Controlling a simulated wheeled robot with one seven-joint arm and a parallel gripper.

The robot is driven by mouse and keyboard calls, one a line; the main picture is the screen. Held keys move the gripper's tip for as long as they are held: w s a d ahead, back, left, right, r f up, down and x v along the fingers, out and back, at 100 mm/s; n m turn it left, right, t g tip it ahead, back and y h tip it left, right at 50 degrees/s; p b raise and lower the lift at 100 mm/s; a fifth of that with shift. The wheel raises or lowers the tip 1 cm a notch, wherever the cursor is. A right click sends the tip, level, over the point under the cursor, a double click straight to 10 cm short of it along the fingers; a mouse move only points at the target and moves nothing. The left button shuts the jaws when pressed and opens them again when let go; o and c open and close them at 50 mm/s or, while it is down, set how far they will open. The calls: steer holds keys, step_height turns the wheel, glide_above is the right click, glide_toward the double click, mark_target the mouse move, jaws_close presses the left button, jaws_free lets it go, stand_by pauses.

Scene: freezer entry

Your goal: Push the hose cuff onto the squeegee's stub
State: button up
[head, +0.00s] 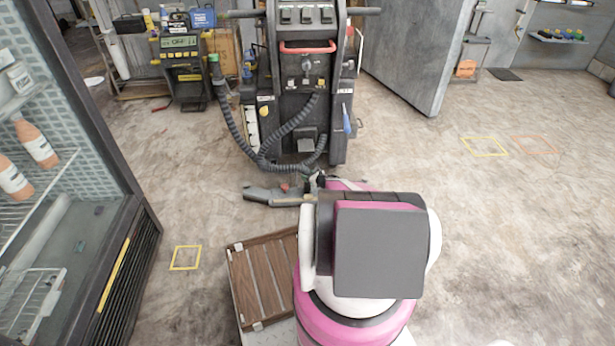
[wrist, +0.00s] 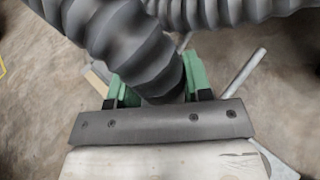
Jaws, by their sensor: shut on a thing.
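My gripper (head: 313,179) is low in front of the floor scrubber in the head view, mostly hidden behind my arm. In the wrist view its green fingers (wrist: 156,82) are shut on the end of the grey ribbed hose (wrist: 122,38), around the hose cuff (wrist: 166,88). The cuff's mouth is hidden. In the head view the hose (head: 232,122) loops down from the scrubber's left side. The dark grey squeegee (head: 266,194) lies just left of my gripper, with a small red part. I cannot make out its stub or whether the cuff touches it.
The floor scrubber (head: 302,75) stands ahead. A slatted wooden crate (head: 262,282) is at front left beside my base. A glass-fronted freezer (head: 120,225) stands at the left. A charger (head: 182,65) and shelving are behind. The floor at right is clear.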

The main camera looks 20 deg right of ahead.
steer(key=shift+f, duration=0.9)
steer(key=o, duration=1)
steer(key=shift+s, duration=0.1)
steer(key=v, duration=1)
steer(key=shift+s+d, duration=0.2)
steer(key=shift+s, duration=0.05)
steer(key=shift+r, duration=0.2)
steer(key=s+a+r+n+g+y, duration=0.1)
steer(key=s+a+r+n+g, duration=0.3)
steer(key=a+r+n, duration=0.45)
steer(key=s+a+r+n+g+y, duration=0.1)
steer(key=s+a+r+n+g, duration=0.4)
steer(key=a+r, duration=0.55)
steer(key=s+a+r+n+g+h, duration=0.2)
steer(key=s+a+r+n+h, duration=0.2)
steer(key=s+r+n, duration=0.4)
steer(key=s+a+r+n+g+h, duration=0.1)
steer(key=s+a+r+n+h, duration=0.4)
steer(key=s+r+n, duration=0.3)
step_height(320, 180, up, 3)
steer(key=shift+a+f+n+g, duration=0.1)
steer(key=shift+a+n+g, duration=0.15)
steer(key=shift+n+g, duration=0.15)
